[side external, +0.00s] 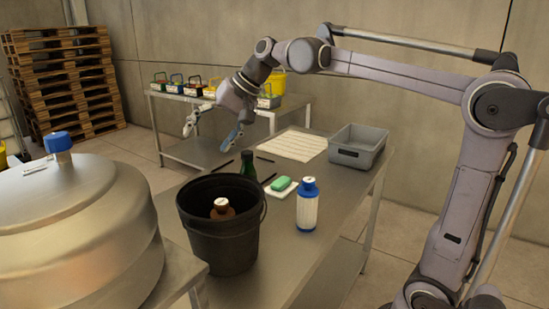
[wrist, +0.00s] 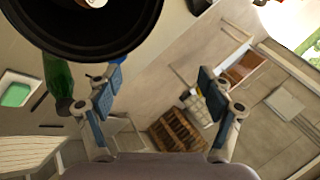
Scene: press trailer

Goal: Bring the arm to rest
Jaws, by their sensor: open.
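My gripper (side external: 209,138) hangs open and empty in the air above the far left end of the metal table (side external: 285,255). Its two blue-padded fingers stand wide apart, pointing down. In the wrist view my gripper (wrist: 160,84) is also open, with nothing between the fingers. My arm reaches in from the right, bent high over the table.
A black bucket (side external: 215,250) holding a brown-topped item, a green bottle (side external: 248,163), a green block (side external: 281,183) on a white dish, a blue-white bottle (side external: 307,208) and a grey bin (side external: 357,148) stand on the table. A large metal vessel (side external: 80,225) stands left.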

